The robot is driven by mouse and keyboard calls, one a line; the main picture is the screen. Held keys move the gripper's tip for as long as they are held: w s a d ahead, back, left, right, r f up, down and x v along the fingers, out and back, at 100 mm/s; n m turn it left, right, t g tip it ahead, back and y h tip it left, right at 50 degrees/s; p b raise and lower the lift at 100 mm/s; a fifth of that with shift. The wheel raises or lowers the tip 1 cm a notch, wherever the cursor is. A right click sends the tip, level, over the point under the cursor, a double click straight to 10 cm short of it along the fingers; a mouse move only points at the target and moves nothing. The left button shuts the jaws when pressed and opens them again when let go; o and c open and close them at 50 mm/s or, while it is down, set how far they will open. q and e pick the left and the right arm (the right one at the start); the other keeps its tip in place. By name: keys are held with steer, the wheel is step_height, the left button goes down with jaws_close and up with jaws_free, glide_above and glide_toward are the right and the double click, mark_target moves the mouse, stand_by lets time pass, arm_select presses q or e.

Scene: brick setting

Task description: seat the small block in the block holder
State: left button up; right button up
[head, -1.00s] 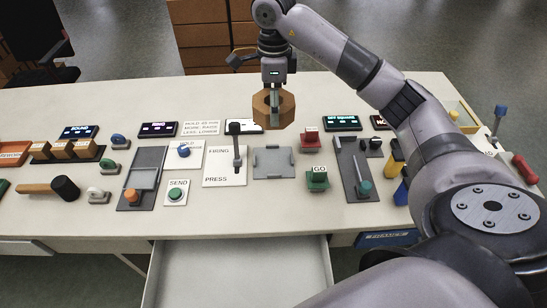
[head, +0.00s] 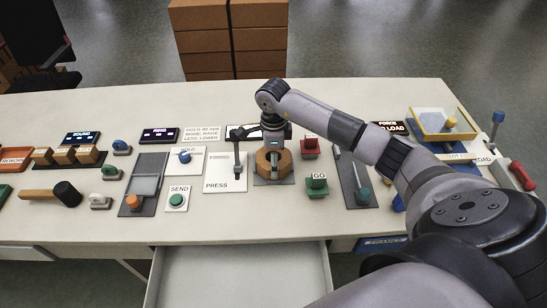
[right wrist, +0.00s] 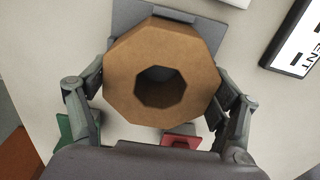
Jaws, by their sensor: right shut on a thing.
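The small block (head: 284,164) is a brown octagonal piece; the right wrist view (right wrist: 125,65) shows a hole through its middle. My right gripper (head: 272,150) reaches down from above and is shut on its outer sides, with one finger on each side in the right wrist view (right wrist: 160,90). The block holder (head: 273,183) is a flat grey plate with raised edges, directly under the block. Its rim shows past the block in the right wrist view (right wrist: 205,38). I cannot tell whether the block touches the plate or hovers just above it. My left gripper is in neither view.
The red block (head: 310,148) and green GO block (head: 317,186) stand close on the right. The PRESS panel with its upright lever (head: 238,166) is close on the left. An open drawer (head: 240,275) lies below the front edge. A yellow tray (head: 445,124) stands far right.

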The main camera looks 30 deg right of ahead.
steer(key=shift+f, duration=0.2)
steer(key=o, duration=1.4)
step_height(320, 180, up, 12)
steer(key=b, duration=0.1)
steer(key=shift+r, duration=0.2)
